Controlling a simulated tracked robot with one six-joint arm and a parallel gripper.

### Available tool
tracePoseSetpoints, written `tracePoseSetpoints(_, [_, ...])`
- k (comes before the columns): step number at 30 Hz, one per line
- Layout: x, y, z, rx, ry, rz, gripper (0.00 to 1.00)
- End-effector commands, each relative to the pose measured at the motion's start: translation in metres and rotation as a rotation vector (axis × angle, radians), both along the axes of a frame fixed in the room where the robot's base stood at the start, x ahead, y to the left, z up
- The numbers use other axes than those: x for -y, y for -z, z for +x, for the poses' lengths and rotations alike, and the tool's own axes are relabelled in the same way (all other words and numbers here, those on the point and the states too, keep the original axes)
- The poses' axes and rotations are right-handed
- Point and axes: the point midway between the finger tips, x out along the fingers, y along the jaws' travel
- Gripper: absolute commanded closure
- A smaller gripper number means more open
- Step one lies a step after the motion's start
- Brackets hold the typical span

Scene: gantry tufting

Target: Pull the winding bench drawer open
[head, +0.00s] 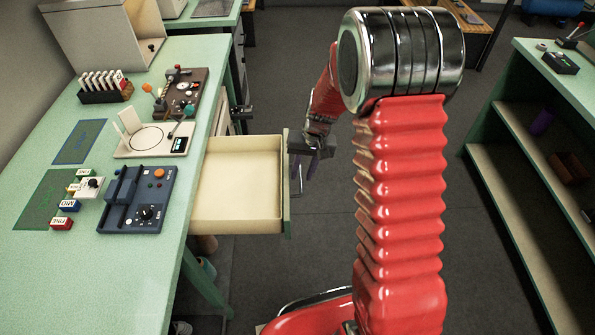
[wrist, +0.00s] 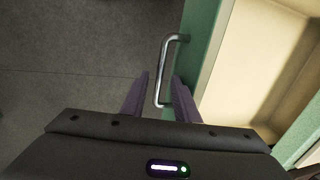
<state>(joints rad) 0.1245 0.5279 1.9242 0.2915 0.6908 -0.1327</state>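The winding bench drawer (head: 238,190) stands pulled out from the right side of the green bench (head: 205,75). Its cream inside is empty and also shows at the right of the wrist view (wrist: 262,50). The drawer has a green front (wrist: 200,35) with a silver bar handle (wrist: 163,72). My gripper (head: 312,160) is at the drawer front, beside the handle. In the wrist view, its two purple fingers (wrist: 160,98) are apart, one on each side of the handle. I see gaps between the handle and the fingers, so it does not look clamped.
On the bench top are a blue control box (head: 138,200), a white scale-like device (head: 150,138), a brown panel (head: 182,92) and a rack of cards (head: 104,87). A green shelf unit (head: 530,150) stands at the right.

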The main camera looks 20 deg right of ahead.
Motion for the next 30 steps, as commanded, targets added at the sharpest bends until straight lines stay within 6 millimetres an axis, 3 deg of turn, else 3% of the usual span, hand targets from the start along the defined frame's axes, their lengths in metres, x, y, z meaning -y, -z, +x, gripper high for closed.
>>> tracePoseSetpoints(8, [0.003,-0.016,0.0,0.002,0.0,0.0,0.72])
tracePoseSetpoints(24, [0.019,-0.105,0.0,0.004,0.001,-0.001,0.72])
tracePoseSetpoints(30, [0.023,-0.128,-0.001,0.002,-0.001,0.0,0.72])
